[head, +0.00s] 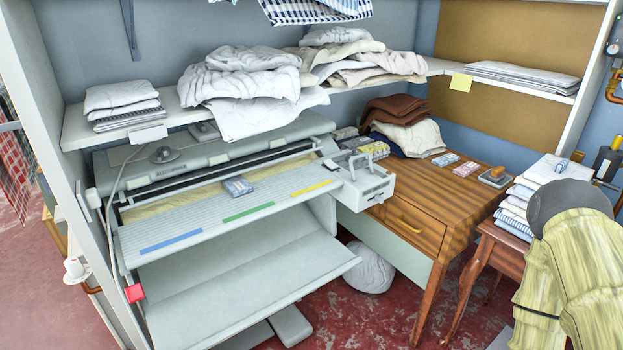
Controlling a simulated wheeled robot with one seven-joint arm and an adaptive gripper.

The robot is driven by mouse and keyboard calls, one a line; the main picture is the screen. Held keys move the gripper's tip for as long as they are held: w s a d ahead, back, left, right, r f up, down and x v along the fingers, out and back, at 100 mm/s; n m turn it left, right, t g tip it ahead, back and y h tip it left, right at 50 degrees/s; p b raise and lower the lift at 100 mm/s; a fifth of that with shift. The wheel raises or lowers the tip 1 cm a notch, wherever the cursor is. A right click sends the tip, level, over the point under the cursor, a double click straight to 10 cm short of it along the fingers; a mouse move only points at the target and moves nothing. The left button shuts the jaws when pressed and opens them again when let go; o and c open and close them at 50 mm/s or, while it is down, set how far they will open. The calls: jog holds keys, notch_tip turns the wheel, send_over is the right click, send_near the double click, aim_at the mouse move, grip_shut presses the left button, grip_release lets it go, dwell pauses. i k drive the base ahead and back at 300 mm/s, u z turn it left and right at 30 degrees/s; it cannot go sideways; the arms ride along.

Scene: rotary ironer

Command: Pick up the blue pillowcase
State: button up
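I cannot single out a plain blue pillowcase for certain. A dark blue cloth edge shows at the left of the pile of brown and cream cloths on the wooden table, mostly hidden under them. A folded stack (516,212) of white and blue-striped linen lies on the small wooden stand at the right. A blue-and-white checked and striped cloth (310,10) shows at the top edge, cut off by the frame. My gripper is not in view.
The grey ironer (210,235) has blue, green and yellow strips and a small packet (238,187) on its board. White linen (245,85) heaps the shelf above. The wooden table (440,205) carries small packets and has bare room in front. A white bundle (370,268) lies on the red floor.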

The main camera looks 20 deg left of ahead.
aim_at(236, 186)
jog(key=z, duration=1.1)
jog(key=i, duration=0.45)
jog(key=u, duration=2.55)
